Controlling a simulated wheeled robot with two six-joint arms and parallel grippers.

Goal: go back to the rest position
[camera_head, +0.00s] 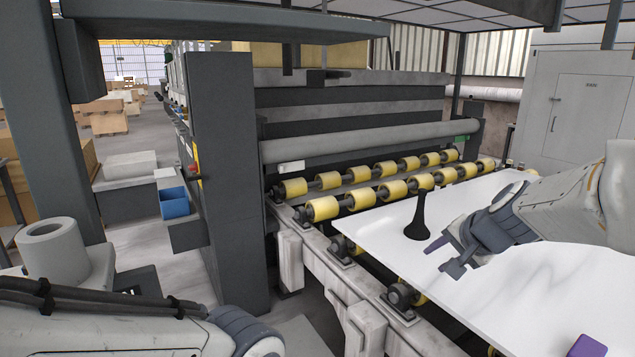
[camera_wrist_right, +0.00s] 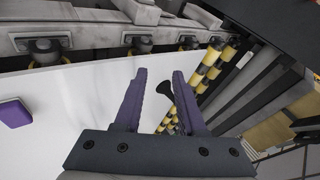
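My right gripper (camera_head: 443,258) is above the white slab (camera_head: 380,240), pointing left. In the right wrist view its two purple fingers (camera_wrist_right: 160,78) are spread apart with nothing held between them. A black object with a narrow stem and a wide foot (camera_head: 418,215) stands upright on the slab, just beyond the right fingertips. It also shows between and behind the fingers in the right wrist view (camera_wrist_right: 165,90). My left arm crosses the bottom left of the head view. Its gripper is out of sight.
A purple block (camera_head: 587,347) lies on the slab's near right part; it also shows in the right wrist view (camera_wrist_right: 15,113). Yellow rollers (camera_head: 322,208) line the slab's far edge. A dark grey post (camera_head: 226,180) and a blue bin (camera_head: 174,203) stand left.

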